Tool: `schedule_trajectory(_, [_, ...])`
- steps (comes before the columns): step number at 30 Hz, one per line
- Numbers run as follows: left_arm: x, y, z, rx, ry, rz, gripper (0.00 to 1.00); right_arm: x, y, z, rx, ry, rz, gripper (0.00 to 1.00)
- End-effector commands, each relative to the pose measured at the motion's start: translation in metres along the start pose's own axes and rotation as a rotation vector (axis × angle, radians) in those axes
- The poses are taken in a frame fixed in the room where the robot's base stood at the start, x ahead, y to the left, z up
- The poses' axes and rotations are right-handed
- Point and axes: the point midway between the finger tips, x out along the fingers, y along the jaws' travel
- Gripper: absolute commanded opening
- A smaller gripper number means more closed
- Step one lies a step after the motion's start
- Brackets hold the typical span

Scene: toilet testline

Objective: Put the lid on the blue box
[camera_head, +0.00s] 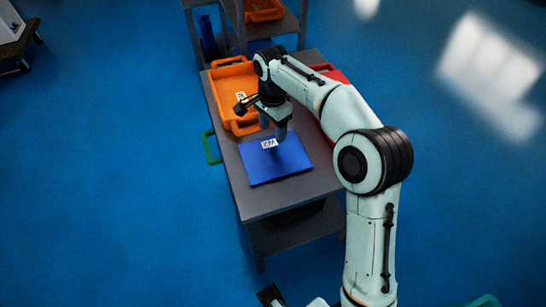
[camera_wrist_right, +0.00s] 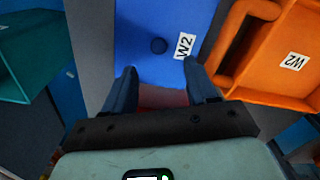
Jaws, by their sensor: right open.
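A flat blue panel (camera_head: 272,170) with a white W2 label lies on the grey table. In the right wrist view this blue panel (camera_wrist_right: 150,18) has a small round dark-blue knob (camera_wrist_right: 158,46), as a lid would. I cannot tell whether a box is under it. My right gripper (camera_head: 273,131) hangs over the panel's far part, fingers pointing down. In the right wrist view its fingers (camera_wrist_right: 159,69) are spread, with the knob just beyond their tips and nothing held.
An orange box (camera_head: 231,85) with a label stands behind the panel on the table (camera_head: 270,205). A red box (camera_head: 329,71) is partly hidden by my right arm. A green handle (camera_head: 208,148) sticks out at the table's left edge. A shelf (camera_head: 283,26) stands behind.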

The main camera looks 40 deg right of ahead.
Motion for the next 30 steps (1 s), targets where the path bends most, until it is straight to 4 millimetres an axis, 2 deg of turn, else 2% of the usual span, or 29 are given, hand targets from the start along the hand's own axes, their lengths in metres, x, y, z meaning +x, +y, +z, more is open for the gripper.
schedule_trajectory(1, [0.003, -0.001, -0.001, 0.001, 0.003, 0.001, 0.00, 0.012, 0.001, 0.000, 0.000, -0.001, 0.002, 0.57])
schedule_trajectory(3, [0.004, -0.001, -0.002, 0.001, 0.006, 0.002, 0.00, 0.022, 0.000, 0.000, 0.000, -0.001, 0.001, 0.57])
schedule_trajectory(11, [0.006, -0.001, -0.004, 0.002, 0.013, 0.003, 0.00, 0.042, 0.001, 0.000, 0.001, -0.002, -0.002, 0.57])
schedule_trajectory(19, [0.012, -0.002, -0.008, 0.002, 0.024, 0.005, 0.00, 0.081, 0.004, -0.004, 0.000, -0.002, 0.000, 0.57])
schedule_trajectory(22, [0.012, -0.002, -0.009, 0.003, 0.026, 0.005, 0.00, 0.087, 0.004, -0.004, 0.001, -0.002, -0.002, 0.57])
schedule_trajectory(29, [0.012, -0.002, -0.009, 0.003, 0.026, 0.006, 0.00, 0.088, 0.004, -0.004, 0.001, -0.002, -0.004, 0.57])
schedule_trajectory(30, [0.012, -0.002, -0.009, 0.003, 0.026, 0.006, 0.00, 0.088, 0.004, -0.004, 0.001, -0.002, -0.004, 0.48])
